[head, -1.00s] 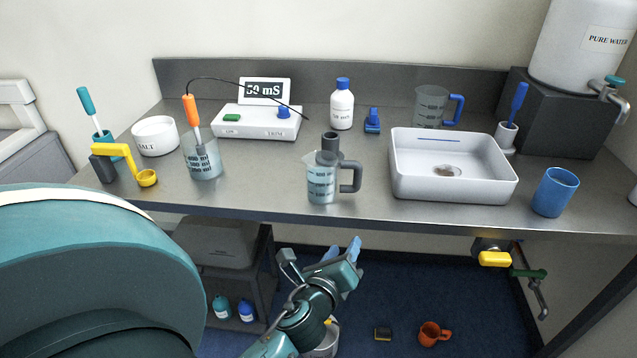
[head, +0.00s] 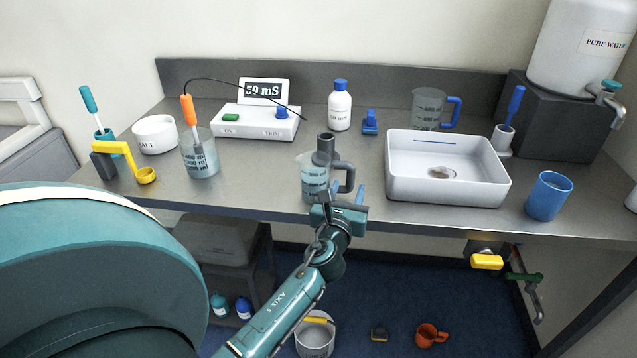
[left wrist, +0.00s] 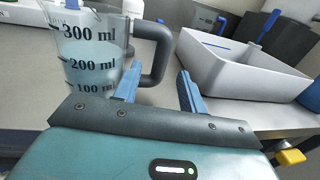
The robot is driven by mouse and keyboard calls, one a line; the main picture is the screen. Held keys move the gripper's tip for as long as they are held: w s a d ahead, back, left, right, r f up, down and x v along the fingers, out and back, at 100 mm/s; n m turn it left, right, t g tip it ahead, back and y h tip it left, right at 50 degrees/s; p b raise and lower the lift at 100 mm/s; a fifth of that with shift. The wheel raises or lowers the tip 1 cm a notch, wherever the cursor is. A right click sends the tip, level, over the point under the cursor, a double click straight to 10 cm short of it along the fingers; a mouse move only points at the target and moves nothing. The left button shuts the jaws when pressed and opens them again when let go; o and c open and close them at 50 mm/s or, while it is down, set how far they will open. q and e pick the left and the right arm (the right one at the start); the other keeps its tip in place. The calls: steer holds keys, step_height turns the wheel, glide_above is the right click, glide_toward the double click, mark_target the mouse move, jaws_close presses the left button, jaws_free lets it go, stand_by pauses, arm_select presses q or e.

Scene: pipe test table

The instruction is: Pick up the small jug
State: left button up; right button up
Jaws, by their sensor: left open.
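The small jug (head: 314,182) is clear, with a grey handle (head: 348,175) on its right. It stands upright near the table's front edge and holds pale liquid. In the left wrist view the jug (left wrist: 92,55) shows marks up to 300 ml. My left gripper (head: 348,192) is open and empty at the front of the handle. In the left wrist view its two blue fingers (left wrist: 156,84) point at the handle (left wrist: 160,55), which shows between and beyond the tips. I cannot tell if they touch it. My right gripper is not in view.
A dark grey cylinder (head: 325,143) rises at the jug's rim. A white basin (head: 400,185) stands close on the right, with a blue-handled jug (head: 428,108) behind it. A beaker (head: 200,160) with an orange probe is on the left. Table (head: 255,185) is bare left of the jug.

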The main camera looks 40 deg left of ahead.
mark_target(350, 183)
arm_select(q)
steer(key=x, duration=0.4)
steer(key=shift+w, duration=0.15)
steer(key=shift+c, duration=0.3)
jaws_close()
